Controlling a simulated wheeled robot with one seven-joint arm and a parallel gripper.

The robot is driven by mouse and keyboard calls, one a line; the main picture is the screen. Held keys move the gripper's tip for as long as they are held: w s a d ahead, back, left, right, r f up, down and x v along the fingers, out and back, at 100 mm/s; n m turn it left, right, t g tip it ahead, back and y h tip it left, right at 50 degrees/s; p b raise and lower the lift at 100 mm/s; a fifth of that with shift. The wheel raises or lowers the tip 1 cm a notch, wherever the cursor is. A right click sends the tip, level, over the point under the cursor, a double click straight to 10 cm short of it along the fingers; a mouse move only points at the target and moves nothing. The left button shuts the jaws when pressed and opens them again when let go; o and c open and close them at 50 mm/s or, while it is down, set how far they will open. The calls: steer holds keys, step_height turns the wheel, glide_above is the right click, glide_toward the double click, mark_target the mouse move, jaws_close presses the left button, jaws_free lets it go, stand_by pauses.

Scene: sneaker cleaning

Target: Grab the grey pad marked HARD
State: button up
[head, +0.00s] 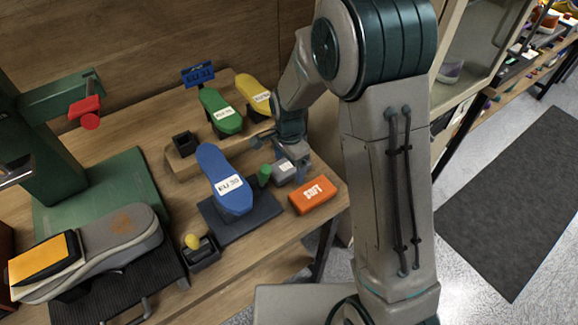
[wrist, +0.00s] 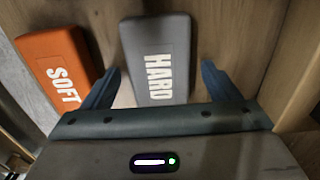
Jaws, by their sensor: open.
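The grey pad marked HARD (wrist: 157,50) lies flat on the wooden table in the wrist view. In the head view the grey pad (head: 283,174) is partly covered by my gripper. My gripper (wrist: 159,70) is open, with one finger on each side of the pad's near part in the wrist view. A gap shows between the pad and each finger, and it is not gripped. In the head view my gripper (head: 287,146) is over the table at the pad's far side.
An orange pad marked SOFT (wrist: 58,70) lies just left of the grey pad; it also shows in the head view (head: 313,195). A small green-topped item (head: 265,174) and a blue sole form (head: 223,180) on a dark stand are close by. A raised wooden shelf (head: 190,165) is behind.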

steer(key=c, duration=1.2)
steer(key=shift+o, duration=0.2)
steer(key=shift+r, duration=0.1)
